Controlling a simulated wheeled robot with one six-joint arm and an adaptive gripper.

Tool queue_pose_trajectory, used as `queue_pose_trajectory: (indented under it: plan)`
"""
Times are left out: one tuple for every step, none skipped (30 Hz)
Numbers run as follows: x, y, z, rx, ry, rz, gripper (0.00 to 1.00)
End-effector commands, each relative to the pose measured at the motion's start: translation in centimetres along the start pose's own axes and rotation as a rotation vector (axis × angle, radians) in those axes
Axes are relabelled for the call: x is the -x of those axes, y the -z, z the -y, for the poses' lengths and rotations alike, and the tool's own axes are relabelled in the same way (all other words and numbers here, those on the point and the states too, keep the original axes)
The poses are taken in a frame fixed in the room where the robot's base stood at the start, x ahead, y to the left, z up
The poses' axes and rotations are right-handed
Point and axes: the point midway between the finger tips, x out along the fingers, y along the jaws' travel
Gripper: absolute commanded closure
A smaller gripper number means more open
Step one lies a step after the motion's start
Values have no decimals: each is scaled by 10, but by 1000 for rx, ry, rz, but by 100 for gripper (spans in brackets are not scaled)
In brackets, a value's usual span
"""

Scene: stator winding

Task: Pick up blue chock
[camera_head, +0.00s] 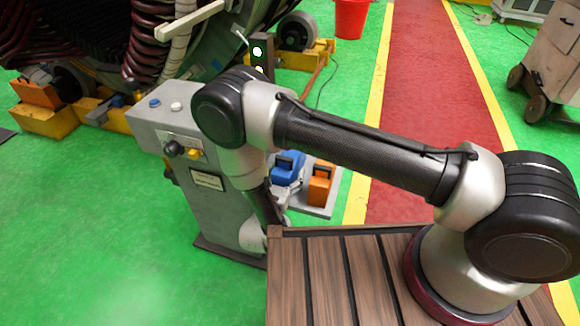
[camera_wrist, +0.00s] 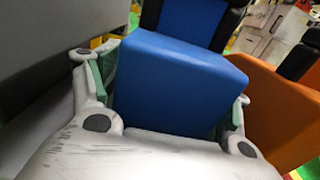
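The blue chock (camera_head: 286,168) sits on a grey base plate (camera_head: 322,210) beyond the grey control pedestal, beside an orange chock (camera_head: 320,186). In the wrist view the blue chock (camera_wrist: 172,85) fills the middle. My gripper (camera_wrist: 172,98) has its two fingers, with green pads, on either side of the chock's near part. I cannot tell whether the pads touch it.
The grey pedestal (camera_head: 212,200) with buttons and a knob stands close left of my wrist. The orange chock (camera_wrist: 275,115) is close right of my gripper. A red walkway (camera_head: 425,75) with yellow edges lies behind. Green floor is open at the left.

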Motion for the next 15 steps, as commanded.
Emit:
queue_pose_trajectory:
  plan:
    - [0,0,0,0,0,0,36]
    - [0,0,0,0,0,0,41]
    - [0,0,0,0,0,0,49]
    - [0,0,0,0,1,0,54]
    - [0,0,0,0,1,0,60]
    - [0,0,0,0,1,0,64]
    - [0,0,0,0,1,0,64]
    - [0,0,0,0,1,0,65]
    - [0,0,0,0,1,0,65]
    - [0,0,0,0,1,0,65]
    - [0,0,0,0,1,0,65]
    - [0,-1,0,-1,1,2,65]
    - [0,-1,0,-1,1,2,65]
    - [0,-1,0,-1,1,2,65]
    - [0,-1,0,-1,1,2,65]
